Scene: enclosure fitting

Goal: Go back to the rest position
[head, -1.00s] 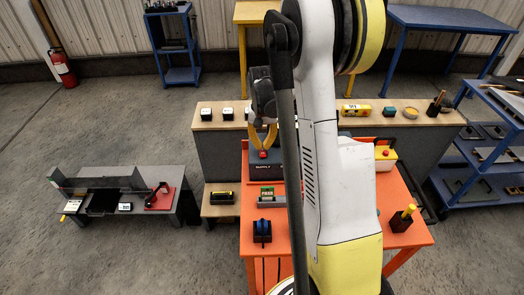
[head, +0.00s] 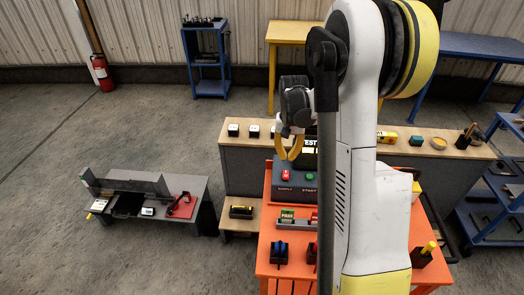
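The fingertips look apart from both buttons. The box stands on an orange table (head: 265,215).
A long bench (head: 240,146) with small blocks runs behind the table. A grey workbench (head: 202,205) stands at left, with a low wooden stand (head: 238,225) between. Blue shelving (head: 475,228) is at right. The concrete floor at left is largely clear.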

